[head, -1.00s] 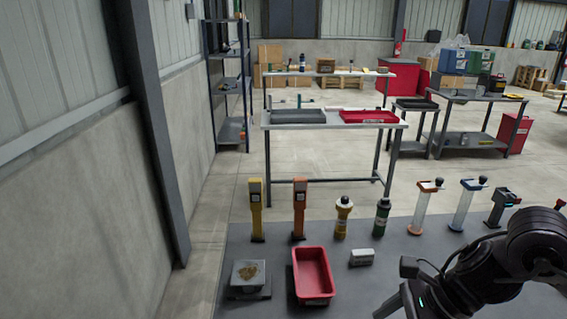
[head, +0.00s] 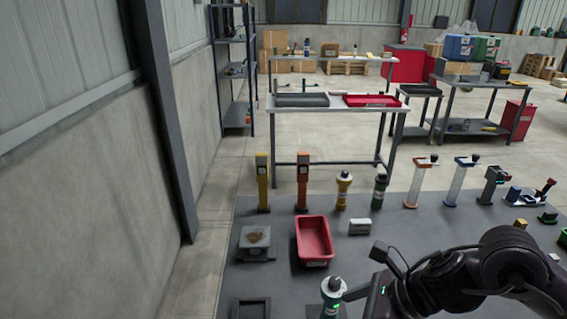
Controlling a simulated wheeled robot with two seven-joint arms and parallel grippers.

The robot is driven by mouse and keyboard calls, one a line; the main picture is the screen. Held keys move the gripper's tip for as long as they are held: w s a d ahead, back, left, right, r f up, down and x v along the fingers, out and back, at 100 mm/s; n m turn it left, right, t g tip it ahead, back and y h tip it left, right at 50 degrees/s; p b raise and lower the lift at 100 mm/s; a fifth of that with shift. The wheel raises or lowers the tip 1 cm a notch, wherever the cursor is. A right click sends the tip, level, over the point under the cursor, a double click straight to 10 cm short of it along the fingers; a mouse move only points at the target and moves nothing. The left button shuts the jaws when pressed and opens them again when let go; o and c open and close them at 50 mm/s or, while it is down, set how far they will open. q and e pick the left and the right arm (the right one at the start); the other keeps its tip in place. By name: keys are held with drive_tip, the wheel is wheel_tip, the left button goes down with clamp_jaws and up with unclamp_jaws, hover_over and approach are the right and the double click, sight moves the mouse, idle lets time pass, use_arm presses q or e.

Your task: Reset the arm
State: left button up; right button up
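My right arm comes in from the right edge, and its gripper (head: 356,293) points left at the bottom middle of the head view. My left arm and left gripper are not in view.
A two-level table (head: 335,108) stands beyond.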

drive_tip(key=w+a+r+m+t+y, duration=0.15)
drive_tip(key=a+m+t, duration=0.25)
drive_tip(key=a+m, duration=0.4)
drive_tip(key=s+d+f+m+t+h, duration=0.1)
drive_tip(key=d+f+m+h, duration=0.35)
drive_tip(key=m, duration=0.95)
drive_tip(key=s+d+f+m+t+h, duration=0.1)
drive_tip(key=d+f+m+h, duration=0.35)
drive_tip(key=m, duration=0.95)
drive_tip(key=s+d+f+m+g, duration=0.5)
drive_tip(key=s+d+m, duration=0.2)
drive_tip(key=s+m, duration=0.25)
drive_tip(key=s+f+g, duration=0.2)
drive_tip(key=s+f, duration=0.1)
drive_tip(key=f, duration=3)
drive_tip(key=s+d+f, duration=0.1)
drive_tip(key=s+f, duration=0.6)
drive_tip(key=s, duration=0.2)
drive_tip(key=s+d+f+g, duration=0.1)
drive_tip(key=s+d+f, duration=0.1)
drive_tip(key=s+f, duration=0.6)
drive_tip(key=shift+s+d+f+m, duration=0.25)
drive_tip(key=shift+s+d+m, duration=0.1)
drive_tip(key=shift+s, duration=0.5)
